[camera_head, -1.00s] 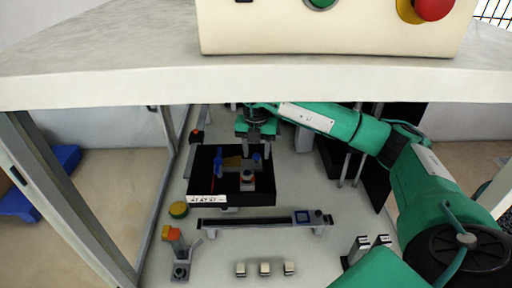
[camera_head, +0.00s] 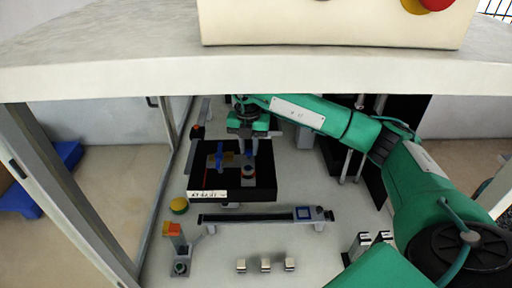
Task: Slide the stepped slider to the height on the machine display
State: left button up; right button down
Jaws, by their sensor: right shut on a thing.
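A black box-shaped unit (camera_head: 262,187) with a white label of small dark marks on its front stands in the middle of the bench. My right gripper (camera_head: 248,149) reaches over the back of this unit, pointing down. It is shut on a small part there, seemingly the stepped slider, which its fingers mostly hide. I cannot read a height on any display. My left gripper is not in view.
Several small pale blocks (camera_head: 265,265) are nearer. A yellow button (camera_head: 179,206) and an orange-topped post (camera_head: 174,230) stand left. A thick pale shelf (camera_head: 130,75) overhangs the bench.

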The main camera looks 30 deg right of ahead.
jog(key=shift+a, duration=0.1)
jog(key=c, duration=1.2)
grip_release()
jog(key=shift+r, duration=0.1)
jog(key=shift+r, duration=0.35)
notch_tip(320, 180, up, 5)
jog(key=shift+r+b, duration=0.1)
jog(key=shift+b, duration=0.9)
jog(key=shift+r, duration=0.8)
